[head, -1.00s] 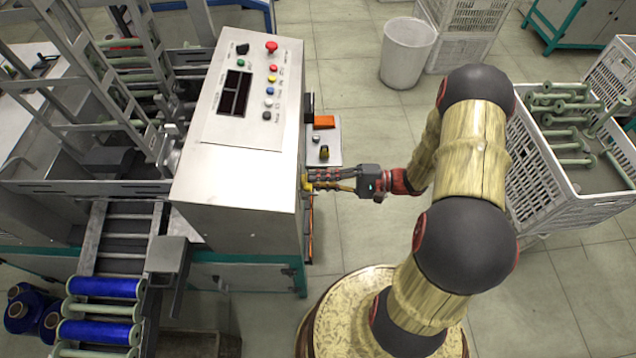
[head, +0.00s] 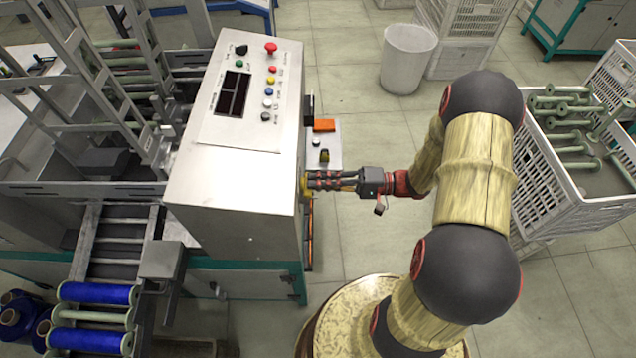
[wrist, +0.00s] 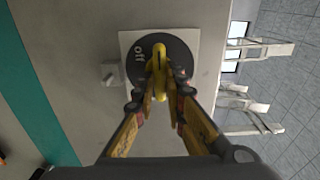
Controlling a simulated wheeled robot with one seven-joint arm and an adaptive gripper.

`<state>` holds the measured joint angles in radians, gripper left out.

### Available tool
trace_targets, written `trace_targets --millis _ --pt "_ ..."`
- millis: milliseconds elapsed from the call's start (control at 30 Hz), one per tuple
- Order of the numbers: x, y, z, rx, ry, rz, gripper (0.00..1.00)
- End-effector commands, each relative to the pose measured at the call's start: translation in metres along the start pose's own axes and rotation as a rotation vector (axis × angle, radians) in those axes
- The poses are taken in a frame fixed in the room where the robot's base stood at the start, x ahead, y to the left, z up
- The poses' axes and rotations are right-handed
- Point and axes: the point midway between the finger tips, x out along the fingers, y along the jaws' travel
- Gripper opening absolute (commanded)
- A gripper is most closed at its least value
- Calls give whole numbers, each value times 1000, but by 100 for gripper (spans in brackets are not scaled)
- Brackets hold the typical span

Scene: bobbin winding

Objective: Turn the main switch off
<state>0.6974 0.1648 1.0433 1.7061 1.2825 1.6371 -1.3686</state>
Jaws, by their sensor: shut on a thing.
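The main switch shows in the wrist view as a dark round dial (wrist: 138,72) on a pale square plate, with a yellow handle (wrist: 159,55) across its middle. The word "off" is printed on the dial's left side in that view. The handle stands roughly upright in the picture. My gripper (wrist: 160,88) is shut on the handle, one finger on each side. In the head view my gripper (head: 308,181) reaches left to the right side of the steel control cabinet (head: 235,195). There it hides most of the switch.
A small metal latch (wrist: 110,74) sits beside the switch plate. An orange part (head: 324,125) and a small shelf (head: 333,151) jut from the cabinet side behind my gripper. A white crate of green bobbins (head: 560,205) stands right of my arm. A bin (head: 407,60) stands behind.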

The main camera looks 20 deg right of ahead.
Motion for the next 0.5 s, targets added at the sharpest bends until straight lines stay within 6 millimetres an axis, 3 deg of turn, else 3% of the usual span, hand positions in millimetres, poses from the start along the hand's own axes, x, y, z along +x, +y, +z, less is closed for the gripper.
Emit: trace_targets --millis 233,267,500 --pt "0 2 1 1 -1 3 0" --pt "0 2 1 1 -1 3 13" --pt "0 1 0 1 -1 2 26"
